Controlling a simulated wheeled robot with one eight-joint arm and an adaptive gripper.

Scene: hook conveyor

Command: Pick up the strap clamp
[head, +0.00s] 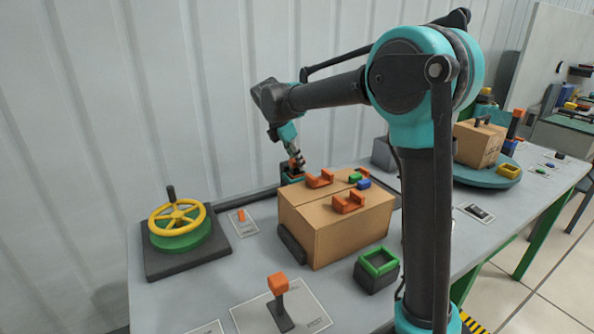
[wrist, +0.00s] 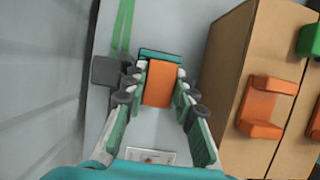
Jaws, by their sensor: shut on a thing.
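An orange block, which looks to be the strap clamp (wrist: 160,84), is between the fingers of my gripper (wrist: 158,90) in the wrist view. The gripper is shut on it, with a finger pad at each side. A teal edge (wrist: 160,56) shows at its far end, and green straps (wrist: 123,25) run away beyond it. In the head view my gripper (head: 296,160) is low behind the cardboard box (head: 330,235), with a little orange (head: 292,164) showing between its fingers. I cannot tell whether the clamp touches what is under it.
The cardboard box stands close to the right of my gripper in the wrist view (wrist: 225,80), bearing orange brackets (head: 348,203) and small green and blue blocks. A yellow handwheel (head: 178,216) stands at the left. An orange-topped lever (head: 278,284) and a green square frame (head: 379,262) are in front.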

